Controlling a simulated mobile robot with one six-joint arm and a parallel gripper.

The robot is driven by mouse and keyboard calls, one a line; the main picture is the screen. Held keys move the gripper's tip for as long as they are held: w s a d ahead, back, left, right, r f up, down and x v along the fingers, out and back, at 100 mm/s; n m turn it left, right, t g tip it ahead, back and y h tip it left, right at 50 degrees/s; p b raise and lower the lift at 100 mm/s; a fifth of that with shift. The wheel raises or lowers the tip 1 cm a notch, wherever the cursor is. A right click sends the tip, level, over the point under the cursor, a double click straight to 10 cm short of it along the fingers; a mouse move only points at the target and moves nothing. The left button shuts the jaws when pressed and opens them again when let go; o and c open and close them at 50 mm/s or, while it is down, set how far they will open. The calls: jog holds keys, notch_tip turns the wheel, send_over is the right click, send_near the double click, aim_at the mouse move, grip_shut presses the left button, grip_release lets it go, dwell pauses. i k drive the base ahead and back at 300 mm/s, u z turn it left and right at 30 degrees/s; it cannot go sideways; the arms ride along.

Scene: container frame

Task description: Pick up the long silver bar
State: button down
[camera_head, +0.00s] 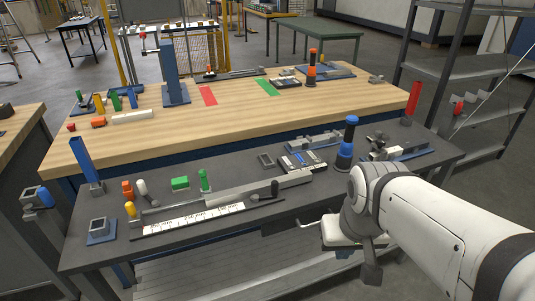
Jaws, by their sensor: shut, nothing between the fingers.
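A long silver-grey bar (232,197) lies lengthwise on the dark front bench, running from the left middle to the right middle. A black knob stands at its right end, and it looks like part of a longer assembly. A white printed scale strip (195,219) lies in front of it. My gripper (371,274) hangs at the end of my white arm at the right, beyond the bench's front edge. It looks shut and empty, well apart from the bar. Its fingertips are small and partly hidden by my arm.
A square socket (101,229) sits at the left. A wooden table (240,110) lies behind the bench.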

aim_at(235, 194)
jog(key=z, duration=1.7)
jog(key=k, duration=0.75)
jog(key=u, duration=1.15)
jog(key=i, duration=1)
jog(key=u, duration=0.1)
